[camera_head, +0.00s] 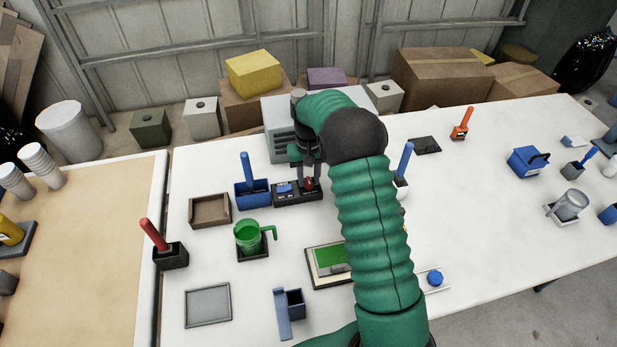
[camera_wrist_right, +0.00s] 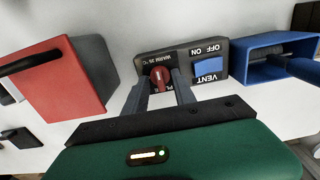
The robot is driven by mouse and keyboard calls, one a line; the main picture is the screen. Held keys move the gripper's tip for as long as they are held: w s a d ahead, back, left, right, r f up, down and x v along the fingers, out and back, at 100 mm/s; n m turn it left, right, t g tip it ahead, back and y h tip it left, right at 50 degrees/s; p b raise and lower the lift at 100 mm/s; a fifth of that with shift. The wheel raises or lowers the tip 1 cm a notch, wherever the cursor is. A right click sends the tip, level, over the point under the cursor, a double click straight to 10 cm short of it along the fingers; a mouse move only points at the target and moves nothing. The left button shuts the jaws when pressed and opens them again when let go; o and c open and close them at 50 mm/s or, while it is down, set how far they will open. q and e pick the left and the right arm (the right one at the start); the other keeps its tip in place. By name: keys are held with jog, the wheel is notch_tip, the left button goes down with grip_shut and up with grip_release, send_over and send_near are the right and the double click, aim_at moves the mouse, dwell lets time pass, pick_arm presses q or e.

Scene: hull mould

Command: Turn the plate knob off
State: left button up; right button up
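The plate knob is a red knob (camera_head: 309,184) on a dark control panel (camera_head: 290,197). In the right wrist view the red knob (camera_wrist_right: 159,77) sits on the panel (camera_wrist_right: 205,53), beside upside-down lettering that includes "WARM 25". A pale mark shows on it; its exact setting is hard to read. My right gripper (camera_head: 307,166) is over the panel. In the wrist view its two fingers (camera_wrist_right: 161,86) stand apart on either side of the knob, with small gaps seeming to show. My left gripper is not in view.
A blue VENT switch (camera_wrist_right: 208,69) is on the same panel. A blue holder (camera_head: 252,194) stands left of it, and a red-fronted box (camera_wrist_right: 52,78) is close by in the wrist view. A green mug (camera_head: 249,236) stands in front. My right arm hides part of the table.

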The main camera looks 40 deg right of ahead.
grip_shut()
jog(key=shift+r, duration=0.1)
jog(key=shift+r+n+p, duration=0.1)
jog(key=shift+n+p, duration=0.6)
jog(key=shift+p, duration=0.15)
jog(key=shift+r+n+p, duration=0.1)
jog(key=shift+n+p, duration=0.95)
jog(key=shift+n, duration=0.15)
jog(key=n+p, duration=0.3)
jog(key=n, duration=0.1)
jog(key=shift+n, duration=0.3)
jog(key=n+p, duration=0.2)
jog(key=n, duration=0.2)
jog(key=n+p, duration=0.2)
jog(key=n, duration=0.3)
jog(key=shift+d, duration=0.1)
jog(key=shift+w+n+p, duration=0.1)
jog(key=shift+n+p, duration=0.2)
jog(key=shift+n, duration=0.1)
